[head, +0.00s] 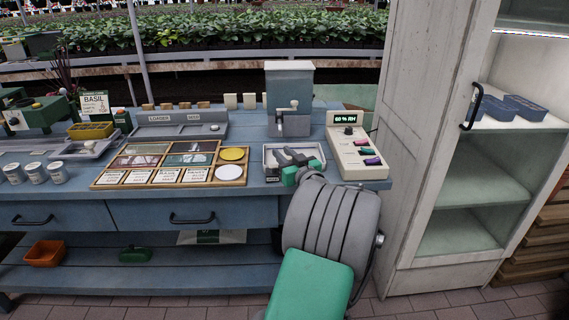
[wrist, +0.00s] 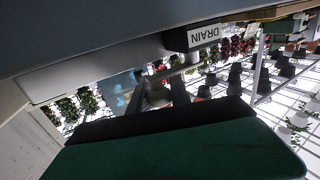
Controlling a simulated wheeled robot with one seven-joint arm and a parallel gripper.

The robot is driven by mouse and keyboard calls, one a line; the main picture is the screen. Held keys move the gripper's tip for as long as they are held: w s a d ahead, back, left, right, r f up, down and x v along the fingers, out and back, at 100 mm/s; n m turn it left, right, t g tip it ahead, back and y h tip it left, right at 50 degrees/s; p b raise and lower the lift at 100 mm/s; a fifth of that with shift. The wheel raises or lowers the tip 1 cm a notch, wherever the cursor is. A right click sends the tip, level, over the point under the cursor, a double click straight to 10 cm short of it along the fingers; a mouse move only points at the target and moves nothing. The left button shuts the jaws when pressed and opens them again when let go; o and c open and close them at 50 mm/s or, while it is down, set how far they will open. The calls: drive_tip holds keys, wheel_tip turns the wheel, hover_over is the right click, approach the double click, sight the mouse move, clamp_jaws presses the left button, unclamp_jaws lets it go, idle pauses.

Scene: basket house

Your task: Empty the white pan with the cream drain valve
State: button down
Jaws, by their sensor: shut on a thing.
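The white pan (head: 267,160) sits on the blue bench, below the grey dispenser with a cream knob (head: 294,104). In the wrist view, my dark pad and green finger (wrist: 180,150) fill the bottom. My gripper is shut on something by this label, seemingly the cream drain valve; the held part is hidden. What lies in the pan is unclear.
A cream control box (head: 355,150) reading 60 % RH stands close on the right. A wooden sorting tray (head: 170,177) lies to the left. A white cabinet with an open door (head: 425,140) stands right of the bench. An orange bin (head: 45,253) is on the lower shelf.

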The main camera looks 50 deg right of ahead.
drive_tip(key=c, duration=1.2)
unclamp_jaws()
drive_tip(key=shift+c, duration=0.2)
drive_tip(key=v, duration=0.7)
drive_tip(key=shift+s+a, duration=0.2)
drive_tip(key=shift+s, duration=0.1)
